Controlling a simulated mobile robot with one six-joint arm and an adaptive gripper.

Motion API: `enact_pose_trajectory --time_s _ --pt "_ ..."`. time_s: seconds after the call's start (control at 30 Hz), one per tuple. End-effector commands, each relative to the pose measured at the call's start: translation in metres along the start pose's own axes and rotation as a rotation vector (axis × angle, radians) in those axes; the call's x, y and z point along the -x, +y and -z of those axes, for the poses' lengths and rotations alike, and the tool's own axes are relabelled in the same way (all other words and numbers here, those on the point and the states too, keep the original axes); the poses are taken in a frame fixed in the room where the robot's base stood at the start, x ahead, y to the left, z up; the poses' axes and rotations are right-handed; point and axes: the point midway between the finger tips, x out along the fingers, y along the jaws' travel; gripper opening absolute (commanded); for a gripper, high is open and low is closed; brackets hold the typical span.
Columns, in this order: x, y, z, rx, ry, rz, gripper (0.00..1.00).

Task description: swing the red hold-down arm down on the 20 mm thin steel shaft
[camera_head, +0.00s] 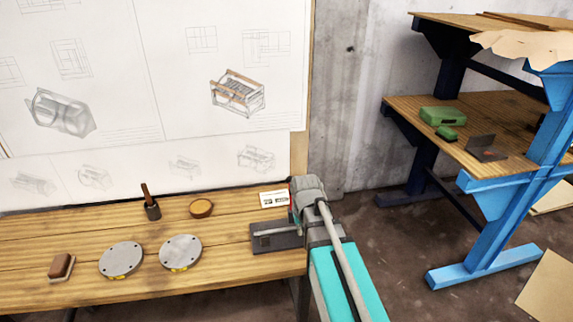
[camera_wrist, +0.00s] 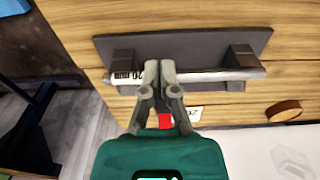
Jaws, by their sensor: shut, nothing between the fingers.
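The thin steel shaft (camera_wrist: 205,75) lies across two dark supports on a dark base plate (camera_wrist: 185,45) in the wrist view. A label partly reading "20" is at its left end. The shaft (camera_head: 276,231) and plate (camera_head: 268,245) also show in the head view, partly behind my arm. My gripper (camera_wrist: 159,66) is shut and empty, its fingertips over the shaft near the left support. A small red part (camera_wrist: 166,121), perhaps the hold-down arm, shows between my finger links; most of it is hidden. A thin red edge (camera_head: 291,198) shows beside my wrist in the head view.
On the wooden bench stand a wooden bowl (camera_head: 202,209), a wooden-handled tool (camera_head: 152,208), two grey discs (camera_head: 120,260) (camera_head: 180,252) and a brown block (camera_head: 61,267). A white card (camera_head: 272,199) lies behind the plate. A blue-legged shelf (camera_head: 480,185) stands at right.

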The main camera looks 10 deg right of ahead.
Motion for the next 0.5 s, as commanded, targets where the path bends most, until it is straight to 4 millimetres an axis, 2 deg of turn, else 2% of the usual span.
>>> enact_pose_trajectory --time_s 0.03,0.5 --pt "0.02 0.0 0.022 -0.002 0.011 0.0 0.0" --pt "0.104 0.0 0.15 -0.02 0.121 -0.003 0.0"
